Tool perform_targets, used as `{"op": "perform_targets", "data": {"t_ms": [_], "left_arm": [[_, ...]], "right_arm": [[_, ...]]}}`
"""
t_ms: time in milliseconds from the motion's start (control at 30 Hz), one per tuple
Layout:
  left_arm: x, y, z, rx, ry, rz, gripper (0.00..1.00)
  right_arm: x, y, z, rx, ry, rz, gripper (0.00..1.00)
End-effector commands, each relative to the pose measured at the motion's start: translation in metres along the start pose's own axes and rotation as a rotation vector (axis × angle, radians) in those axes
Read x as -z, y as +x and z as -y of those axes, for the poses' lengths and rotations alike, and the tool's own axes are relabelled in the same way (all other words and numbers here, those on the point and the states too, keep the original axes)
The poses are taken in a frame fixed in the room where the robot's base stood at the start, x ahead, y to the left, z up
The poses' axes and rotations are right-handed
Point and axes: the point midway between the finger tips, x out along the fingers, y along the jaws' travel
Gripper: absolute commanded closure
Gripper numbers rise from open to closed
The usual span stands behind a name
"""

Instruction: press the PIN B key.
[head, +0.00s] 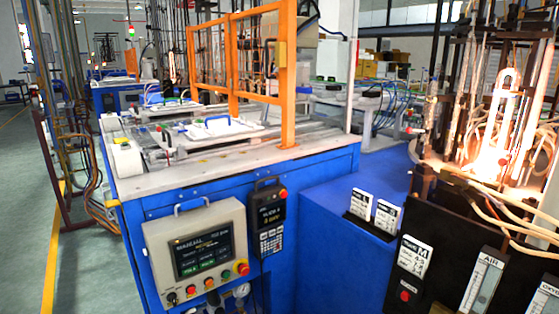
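A beige control panel (158,240) is mounted on the front of the blue machine. Its dark screen (203,250) shows the word MANUAL and green on-screen keys along the bottom, a left one (188,270) and a right one (207,265). Their labels are too small to read, so I cannot tell which key is PIN B. A black handheld pendant (268,215) with a lit display and a small keypad (271,240) hangs to the right of the panel. Neither of my grippers is in view.
An orange frame (284,75) rises from the machine top. A bright flame (495,155) burns at the right, above a black board with a red button (404,296).

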Motion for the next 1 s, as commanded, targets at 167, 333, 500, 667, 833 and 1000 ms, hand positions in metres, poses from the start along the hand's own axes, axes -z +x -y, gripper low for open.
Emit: {"op": "perform_targets", "data": {"t_ms": [167,333,500,667,833,1000], "left_arm": [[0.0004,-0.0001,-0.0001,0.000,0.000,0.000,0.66],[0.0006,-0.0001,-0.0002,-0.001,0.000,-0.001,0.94],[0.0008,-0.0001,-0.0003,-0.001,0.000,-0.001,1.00],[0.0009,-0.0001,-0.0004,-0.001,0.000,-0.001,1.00],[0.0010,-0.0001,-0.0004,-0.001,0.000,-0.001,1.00],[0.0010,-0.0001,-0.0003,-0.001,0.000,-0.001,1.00]], "right_arm": [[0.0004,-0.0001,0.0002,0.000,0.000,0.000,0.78],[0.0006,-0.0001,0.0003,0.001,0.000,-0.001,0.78],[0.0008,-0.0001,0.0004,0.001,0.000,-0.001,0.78],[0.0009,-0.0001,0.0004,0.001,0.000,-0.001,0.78],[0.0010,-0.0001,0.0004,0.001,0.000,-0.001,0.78],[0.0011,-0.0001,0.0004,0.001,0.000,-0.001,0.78]]}}
